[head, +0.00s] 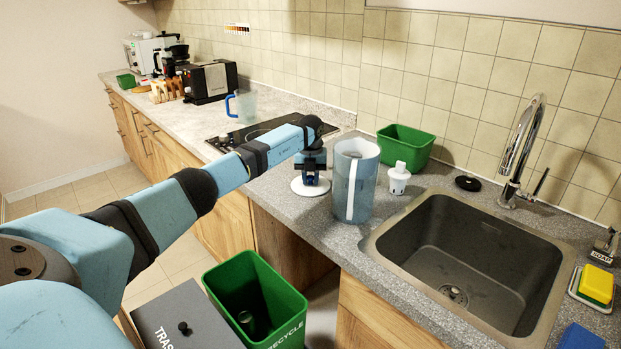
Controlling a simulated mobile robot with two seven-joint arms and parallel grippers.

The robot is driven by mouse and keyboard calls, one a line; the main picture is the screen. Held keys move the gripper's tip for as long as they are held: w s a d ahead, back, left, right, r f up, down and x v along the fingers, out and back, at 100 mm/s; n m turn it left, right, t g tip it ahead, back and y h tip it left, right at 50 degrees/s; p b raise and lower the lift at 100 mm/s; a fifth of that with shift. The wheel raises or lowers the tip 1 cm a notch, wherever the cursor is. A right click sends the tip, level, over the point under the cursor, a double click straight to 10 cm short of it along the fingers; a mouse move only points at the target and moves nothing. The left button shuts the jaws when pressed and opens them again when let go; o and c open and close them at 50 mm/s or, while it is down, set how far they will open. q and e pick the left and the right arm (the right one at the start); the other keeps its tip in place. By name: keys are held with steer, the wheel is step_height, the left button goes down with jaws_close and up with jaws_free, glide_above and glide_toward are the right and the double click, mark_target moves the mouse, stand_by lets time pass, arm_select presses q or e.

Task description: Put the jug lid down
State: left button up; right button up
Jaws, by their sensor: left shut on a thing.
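The jug lid is a white disc (300,188) at the counter's front edge, left of the clear jug. My left gripper (311,180) is above it, pointing down, and shut on it. The fingertips hide the lid's middle; I cannot tell whether the lid touches the counter or is just above it. The clear jug (367,190) with a white handle stands upright to the right, its top open. My right gripper is out of view.
A white filter cartridge (398,180) stands right of the jug, before a green bin (405,148). A black disc (467,183) lies by the sink (470,250). A black hob (255,132) is behind my left arm. A green recycle bin (275,300) stands below.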

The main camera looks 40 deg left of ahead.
mark_target(311, 176)
arm_select(q)
steer(key=o, duration=0.9)
steer(key=shift+f, duration=0.1)
step_height(311, 176, up, 12)
steer(key=shift+r, duration=0.2)
